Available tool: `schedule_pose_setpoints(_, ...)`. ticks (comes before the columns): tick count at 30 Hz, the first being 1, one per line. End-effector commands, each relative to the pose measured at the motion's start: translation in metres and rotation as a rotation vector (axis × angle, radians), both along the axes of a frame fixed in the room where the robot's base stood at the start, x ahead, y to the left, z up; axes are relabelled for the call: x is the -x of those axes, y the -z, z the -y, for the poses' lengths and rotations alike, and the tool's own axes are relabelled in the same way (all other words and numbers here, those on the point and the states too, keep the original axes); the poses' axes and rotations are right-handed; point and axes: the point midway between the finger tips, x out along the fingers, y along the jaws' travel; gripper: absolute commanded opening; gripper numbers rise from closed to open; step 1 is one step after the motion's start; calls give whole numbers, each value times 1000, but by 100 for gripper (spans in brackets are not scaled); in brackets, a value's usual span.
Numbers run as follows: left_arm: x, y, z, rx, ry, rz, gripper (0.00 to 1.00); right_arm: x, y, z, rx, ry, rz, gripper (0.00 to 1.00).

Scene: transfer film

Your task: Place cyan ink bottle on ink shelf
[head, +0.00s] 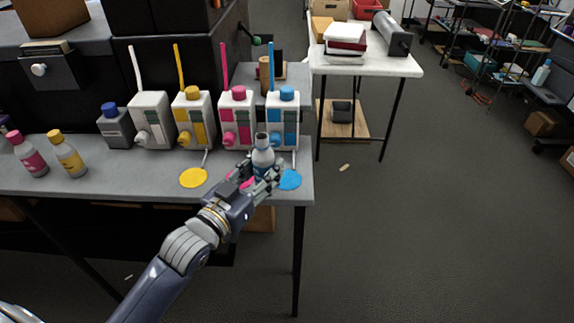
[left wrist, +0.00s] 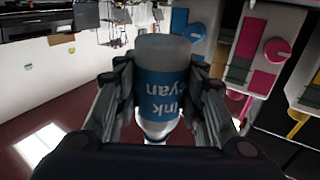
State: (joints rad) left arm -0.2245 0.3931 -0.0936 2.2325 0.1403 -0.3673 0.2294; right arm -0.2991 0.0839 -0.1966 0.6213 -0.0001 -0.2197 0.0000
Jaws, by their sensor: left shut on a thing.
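My left gripper (head: 264,181) is shut on the cyan ink bottle (head: 263,154), near the right end of the grey bench (head: 112,172). The bottle is grey with a blue label and looks roughly upright, with no blue cap visible on its dark neck. In the left wrist view the bottle (left wrist: 161,90) sits between both fingers of my left gripper (left wrist: 160,105), its label reading "Ink cyan" upside down. The fingers hide part of it. I cannot tell whether its base touches the bench, nor which surface is the ink shelf. My right gripper is not in view.
A cyan ink tank (head: 284,122) and a magenta ink tank (head: 238,122) stand behind the bottle. Blue (head: 290,180) and yellow (head: 193,177) spills mark the bench. Magenta (head: 28,155) and yellow (head: 67,155) bottles stand left. A white table (head: 385,66) is behind right; open floor lies right.

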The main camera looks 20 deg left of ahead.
Motion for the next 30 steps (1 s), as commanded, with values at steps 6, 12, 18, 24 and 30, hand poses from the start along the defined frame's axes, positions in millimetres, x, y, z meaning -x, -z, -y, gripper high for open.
schedule_pose_setpoints(6,-42,2,21,2,-1,3,8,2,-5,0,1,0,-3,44)
schedule_pose_setpoints(12,-63,5,31,0,-1,2,8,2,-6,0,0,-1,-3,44)
schedule_pose_setpoints(18,-64,27,33,-1,0,-4,8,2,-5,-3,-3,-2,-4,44)
schedule_pose_setpoints(24,-64,42,33,-1,0,2,8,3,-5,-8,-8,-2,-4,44)
schedule_pose_setpoints(30,-64,42,33,-1,0,2,8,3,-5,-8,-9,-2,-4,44)
